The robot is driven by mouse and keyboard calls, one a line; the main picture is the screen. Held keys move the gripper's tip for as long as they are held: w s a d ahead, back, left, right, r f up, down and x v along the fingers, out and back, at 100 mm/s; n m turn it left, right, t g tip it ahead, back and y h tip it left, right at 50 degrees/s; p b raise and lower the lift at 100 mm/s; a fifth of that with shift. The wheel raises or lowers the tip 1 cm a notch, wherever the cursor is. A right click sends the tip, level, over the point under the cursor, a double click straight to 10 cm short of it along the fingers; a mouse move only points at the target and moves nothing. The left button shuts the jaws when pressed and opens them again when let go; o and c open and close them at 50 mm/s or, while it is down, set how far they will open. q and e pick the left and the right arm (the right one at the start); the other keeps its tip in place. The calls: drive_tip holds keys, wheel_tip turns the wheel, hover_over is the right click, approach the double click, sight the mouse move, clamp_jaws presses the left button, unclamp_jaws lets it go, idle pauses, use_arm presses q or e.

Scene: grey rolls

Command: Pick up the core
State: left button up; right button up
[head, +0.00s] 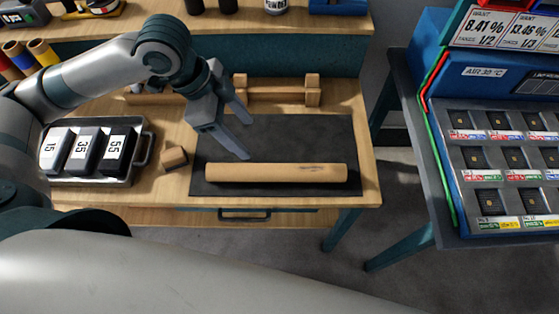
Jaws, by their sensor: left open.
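The core (276,173) is a light brown tube lying lengthwise from left to right on a dark grey mat (330,135) on the wooden bench. Small dark print shows on its upper side. My left gripper (247,140) hangs above the mat, behind the left half of the core, with its two fingers apart and nothing between them. Its fingertips look clear of the core, though their height over the mat is hard to tell. My right gripper is not in view.
A tray (147,150) with blocks marked 15, 35 and 55 stands at the left. A small wooden block (174,157) lies between tray and mat. A wooden rack (285,90) stands behind the mat. A blue panel unit (500,150) stands at the right.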

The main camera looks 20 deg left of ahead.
use_arm(q)
drive_tip(key=p, duration=0.2)
hover_over(274, 168)
drive_tip(key=a, duration=0.2)
drive_tip(key=f, duration=1)
drive_tip(key=shift+s+a+f, duration=0.1)
drive_tip(key=shift+s+f, duration=0.1)
drive_tip(key=shift+s, duration=0.15)
drive_tip(key=shift+f, duration=0.4)
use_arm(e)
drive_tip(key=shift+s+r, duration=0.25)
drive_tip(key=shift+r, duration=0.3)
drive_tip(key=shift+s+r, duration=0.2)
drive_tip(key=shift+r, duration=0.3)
